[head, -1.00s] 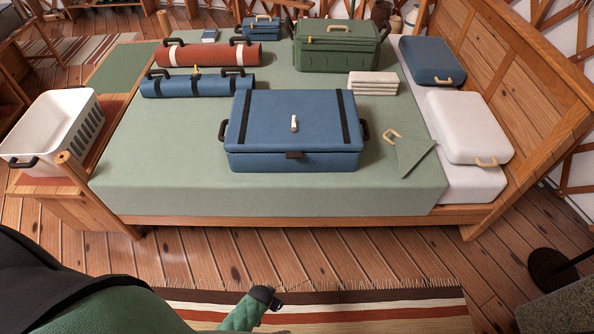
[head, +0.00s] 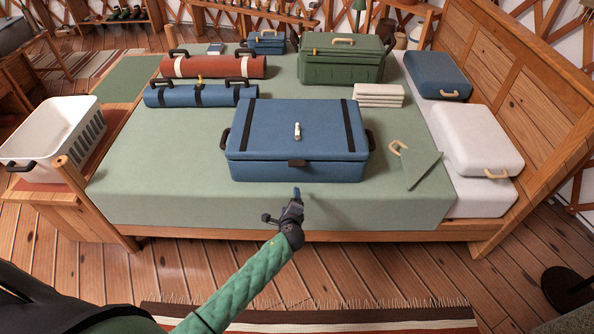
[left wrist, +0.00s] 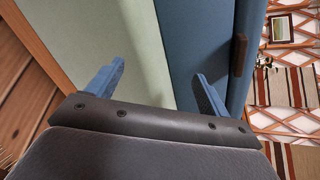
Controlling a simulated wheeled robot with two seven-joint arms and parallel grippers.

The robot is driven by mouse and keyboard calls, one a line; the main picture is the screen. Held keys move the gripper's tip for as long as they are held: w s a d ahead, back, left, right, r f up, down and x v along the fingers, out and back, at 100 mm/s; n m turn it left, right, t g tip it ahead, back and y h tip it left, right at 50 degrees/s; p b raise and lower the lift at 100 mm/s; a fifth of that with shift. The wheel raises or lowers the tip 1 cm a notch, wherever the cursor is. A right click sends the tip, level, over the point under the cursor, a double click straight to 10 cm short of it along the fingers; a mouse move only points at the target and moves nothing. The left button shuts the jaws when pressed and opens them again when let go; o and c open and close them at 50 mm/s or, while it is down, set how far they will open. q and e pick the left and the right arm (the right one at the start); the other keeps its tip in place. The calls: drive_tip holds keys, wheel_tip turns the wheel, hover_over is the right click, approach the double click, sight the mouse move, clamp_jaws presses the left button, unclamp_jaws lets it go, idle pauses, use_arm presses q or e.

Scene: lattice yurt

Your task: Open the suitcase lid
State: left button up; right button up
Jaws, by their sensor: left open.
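The blue suitcase (head: 270,140) lies flat on the bed with its lid shut. Two black straps cross the lid, and a small pale handle (head: 297,131) sits on top. A dark brown tab (head: 296,163) sticks out at the front middle of the lid edge. My left gripper (head: 283,205) is open and empty, just in front of the suitcase and below the tab. In the left wrist view, the open fingers (left wrist: 160,75) show with the suitcase (left wrist: 205,35) and its tab (left wrist: 239,55) beyond the right finger. My right gripper is not in view.
The bed's green blanket (head: 130,190) is bare in front of the suitcase. Blue and red rolls (head: 225,95) lie behind left, a green case (head: 340,65) behind, folded white cloths (head: 378,94) behind right. A white basket (head: 45,135) stands left.

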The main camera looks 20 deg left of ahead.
sight(297, 166)
use_arm(q)
wheel_tip(297, 166, up, 10)
drive_tip(key=w+d+m+t, duration=0.2)
drive_tip(key=w+m+t, duration=0.15)
drive_tip(key=m, duration=0.95)
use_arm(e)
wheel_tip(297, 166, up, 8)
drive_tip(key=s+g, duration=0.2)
use_arm(q)
drive_tip(key=shift+t, duration=0.25)
drive_tip(key=shift+a+f+p+x, duration=0.15)
drive_tip(key=shift+p+x, duration=0.1)
drive_tip(key=shift+x, duration=0.8)
drive_tip(key=shift+a+p+x, duration=0.1)
drive_tip(key=shift+p+x, duration=0.1)
drive_tip(key=shift+x, duration=0.85)
drive_tip(key=shift+a+f+p+x, duration=0.15)
drive_tip(key=shift+p+x, duration=0.1)
drive_tip(key=shift+x, duration=0.8)
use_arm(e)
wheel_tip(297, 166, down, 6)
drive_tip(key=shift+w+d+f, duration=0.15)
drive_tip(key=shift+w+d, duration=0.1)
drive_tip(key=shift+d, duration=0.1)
use_arm(q)
drive_tip(key=shift+s, duration=0.1)
drive_tip(key=shift+c, duration=0.4)
